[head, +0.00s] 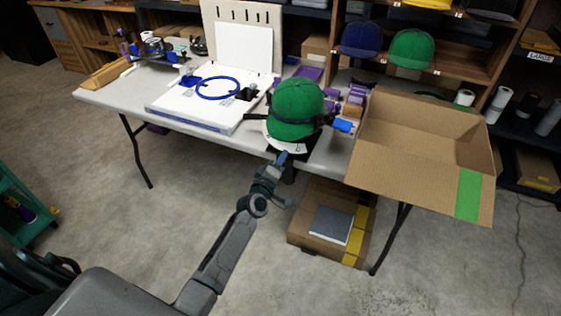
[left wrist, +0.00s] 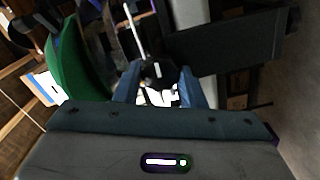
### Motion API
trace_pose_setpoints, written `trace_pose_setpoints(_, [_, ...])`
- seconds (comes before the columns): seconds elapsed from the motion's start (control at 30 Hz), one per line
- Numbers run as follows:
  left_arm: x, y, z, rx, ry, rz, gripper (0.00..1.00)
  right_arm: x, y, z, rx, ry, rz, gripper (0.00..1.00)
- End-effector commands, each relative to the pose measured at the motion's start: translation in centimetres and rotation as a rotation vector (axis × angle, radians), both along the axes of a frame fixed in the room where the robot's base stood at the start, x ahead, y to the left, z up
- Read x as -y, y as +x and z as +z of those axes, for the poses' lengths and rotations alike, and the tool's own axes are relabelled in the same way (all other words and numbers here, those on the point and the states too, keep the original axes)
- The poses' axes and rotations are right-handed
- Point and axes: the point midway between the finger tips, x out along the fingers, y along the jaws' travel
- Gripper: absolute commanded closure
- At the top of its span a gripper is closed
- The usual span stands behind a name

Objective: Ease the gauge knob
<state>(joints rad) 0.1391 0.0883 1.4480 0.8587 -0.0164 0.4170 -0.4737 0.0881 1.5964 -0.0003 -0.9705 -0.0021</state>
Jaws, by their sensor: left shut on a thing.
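A green cap (head: 297,102) sits on a dark-banded holder at the front edge of the table. A white plate with dark marks (head: 293,145), which looks like the gauge face, shows below the cap. My left gripper (head: 282,157) reaches up to the front of this plate. In the left wrist view my left gripper (left wrist: 157,90) has its blue fingers on either side of a small dark knob (left wrist: 156,71), and it is shut on it. The green cap fills the left of that view (left wrist: 80,65). Most of the knob is hidden in the head view. My right gripper is not in view.
An open cardboard box (head: 428,135) stands right of the cap. A white flat machine bed with a blue hoop (head: 217,88) lies to the left on the grey table (head: 118,93). Another carton (head: 310,240) is on the floor under the table. The floor in front is mostly clear.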

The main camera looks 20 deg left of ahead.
Motion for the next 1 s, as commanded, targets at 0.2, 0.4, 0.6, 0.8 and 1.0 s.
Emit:
trace_pose_setpoints(0.2, [-0.1,0.0,0.0,0.000,0.002,0.001,0.42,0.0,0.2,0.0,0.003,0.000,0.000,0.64])
trace_pose_setpoints(0.4, [0.0,0.0,0.0,0.000,0.002,0.001,0.42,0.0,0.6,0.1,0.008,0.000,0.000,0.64])
trace_pose_setpoints(0.6, [-0.1,-1.6,0.0,-0.002,0.002,0.001,0.42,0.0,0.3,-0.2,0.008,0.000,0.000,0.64])
trace_pose_setpoints(0.8, [-0.1,-5.4,0.0,-0.003,0.003,0.000,0.42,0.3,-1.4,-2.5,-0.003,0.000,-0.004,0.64])
trace_pose_setpoints(1.0, [-0.1,-8.9,-0.1,-0.002,0.001,0.001,0.42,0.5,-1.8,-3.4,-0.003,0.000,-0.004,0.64])
